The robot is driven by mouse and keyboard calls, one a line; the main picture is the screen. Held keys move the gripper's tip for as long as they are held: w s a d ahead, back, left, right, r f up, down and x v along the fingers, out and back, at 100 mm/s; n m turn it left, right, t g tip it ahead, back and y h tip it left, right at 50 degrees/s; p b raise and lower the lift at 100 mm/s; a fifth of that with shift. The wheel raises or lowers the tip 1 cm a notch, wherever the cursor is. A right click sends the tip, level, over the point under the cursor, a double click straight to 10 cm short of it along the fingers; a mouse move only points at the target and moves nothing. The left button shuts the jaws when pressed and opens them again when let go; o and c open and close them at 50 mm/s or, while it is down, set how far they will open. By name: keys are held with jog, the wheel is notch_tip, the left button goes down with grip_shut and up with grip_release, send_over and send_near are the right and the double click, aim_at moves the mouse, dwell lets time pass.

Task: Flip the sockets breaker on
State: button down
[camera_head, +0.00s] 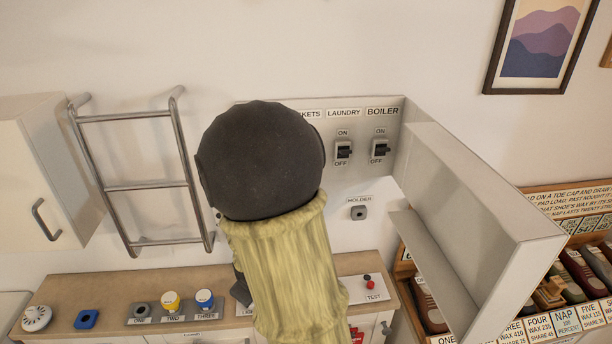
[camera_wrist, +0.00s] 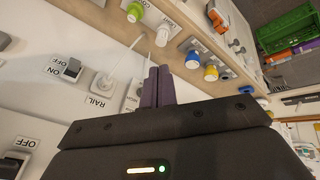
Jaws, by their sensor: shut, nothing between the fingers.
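The breaker panel (camera_head: 365,180) is on the wall behind my arm in the head view. The end of its "SOCKETS" label (camera_head: 308,114) shows, but the sockets breaker is hidden behind my arm. The laundry breaker (camera_head: 344,151) and boiler breaker (camera_head: 380,150) are visible to the right. In the wrist view my gripper (camera_wrist: 159,70) is shut and empty, its purple fingers side by side, pointing towards the counter. A rocker switch (camera_wrist: 72,69) with ON and OFF labels is left of the fingers. Another dark switch (camera_wrist: 12,164) is at the lower left. I cannot tell whether either is the sockets breaker.
The panel's open door (camera_head: 475,215) sticks out on the right. A holder (camera_head: 359,212) is below the panel. A metal rail (camera_head: 140,187) and cabinet (camera_head: 45,175) are on the left. The counter (camera_head: 110,284) bears yellow and blue knobs. A white socket labelled RAIL (camera_wrist: 103,84) is near my fingers.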

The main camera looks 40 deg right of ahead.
jog(key=w+d+n+t+h, duration=0.25)
jog(key=d+n, duration=0.25)
jog(key=d, duration=0.3)
jog(key=w+d+n+t+h, duration=0.15)
jog(key=d+n+h, duration=0.25)
jog(key=d, duration=0.4)
jog(key=d+r+n+t, duration=0.2)
jog(key=r+n+t, duration=0.1)
jog(key=n, duration=0.5)
jog(key=w+d+r+n+t+h, duration=0.1)
jog(key=r+n+t, duration=0.3)
jog(key=n, duration=0.5)
notch_tip(320, 180, up, 2)
jog(key=shift+w+d, duration=0.3)
jog(key=shift+d, duration=0.5)
jog(key=shift+h, duration=0.25)
jog(key=w+d+r+p, duration=0.4)
jog(key=w+p, duration=0.3)
jog(key=p, duration=0.1)
jog(key=shift+d+r, duration=0.2)
